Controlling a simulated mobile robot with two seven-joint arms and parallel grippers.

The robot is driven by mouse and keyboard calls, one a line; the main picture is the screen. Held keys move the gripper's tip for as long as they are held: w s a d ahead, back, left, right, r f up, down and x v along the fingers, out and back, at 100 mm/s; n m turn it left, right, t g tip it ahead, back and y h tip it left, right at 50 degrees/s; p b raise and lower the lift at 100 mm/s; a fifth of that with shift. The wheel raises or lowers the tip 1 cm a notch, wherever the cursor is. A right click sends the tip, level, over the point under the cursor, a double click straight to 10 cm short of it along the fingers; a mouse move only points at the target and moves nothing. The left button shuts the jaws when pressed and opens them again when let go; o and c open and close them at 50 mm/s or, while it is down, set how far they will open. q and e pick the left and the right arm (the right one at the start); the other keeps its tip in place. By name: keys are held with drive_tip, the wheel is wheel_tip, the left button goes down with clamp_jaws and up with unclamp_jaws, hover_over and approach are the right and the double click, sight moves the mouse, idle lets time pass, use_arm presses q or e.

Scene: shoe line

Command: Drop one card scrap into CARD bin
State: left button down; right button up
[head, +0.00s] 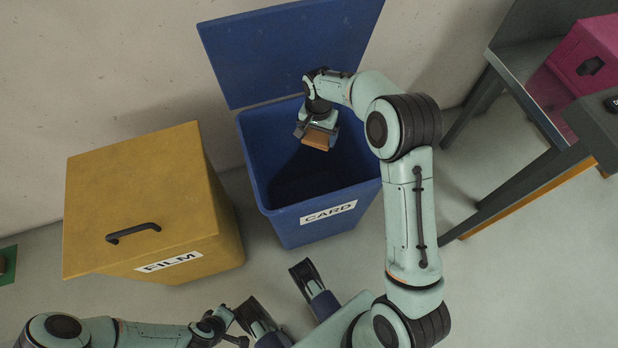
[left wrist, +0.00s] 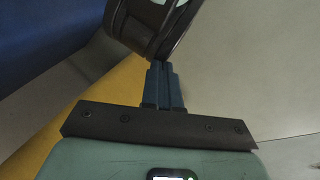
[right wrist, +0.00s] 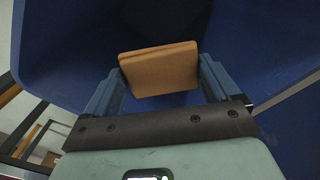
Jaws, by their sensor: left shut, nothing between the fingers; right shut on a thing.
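The blue CARD bin (head: 300,235) stands with its lid (head: 290,50) raised against the wall. My right gripper (head: 317,137) is over the bin's opening, shut on a brown card scrap (head: 320,140). In the right wrist view the scrap (right wrist: 160,72) sits between both fingers, with the bin's blue walls (right wrist: 60,60) around it. The bin's floor is dark and I cannot make out what is in it. My left gripper (left wrist: 165,85) is shut and empty; in the head view it is low on the left, in front of the yellow bin.
A yellow FILM bin (head: 140,200) with its lid closed stands left of the CARD bin. A dark table (head: 530,180) with a magenta box (head: 580,70) stands at the right. The wall is close behind the bins.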

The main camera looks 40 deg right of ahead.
wheel_tip(320, 180, down, 2)
drive_tip(key=shift+f+b, duration=0.2)
drive_tip(key=shift+b, duration=0.4)
use_arm(q)
drive_tip(key=shift+w+a+f+t, duration=0.2)
drive_tip(key=shift+w+a+f, duration=0.2)
drive_tip(key=shift+w, duration=0.25)
drive_tip(key=shift+w+a+f+t, duration=0.25)
drive_tip(key=shift+w+f, duration=0.2)
drive_tip(key=shift+w, duration=0.15)
use_arm(e)
drive_tip(key=o, duration=0.7)
drive_tip(key=shift+o, duration=0.2)
use_arm(q)
drive_tip(key=s+d+r+g+p, duration=0.1)
drive_tip(key=s+d+r+p, duration=0.1)
drive_tip(key=s, duration=0.3)
drive_tip(key=shift+d+r+g+p, duration=0.25)
drive_tip(key=shift+r+g+p, duration=0.1)
drive_tip(key=shift+r+p, duration=0.4)
use_arm(e)
wheel_tip(320, 180, up, 14)
drive_tip(key=shift+f, duration=0.25)
use_arm(q)
drive_tip(key=shift+r, duration=0.2)
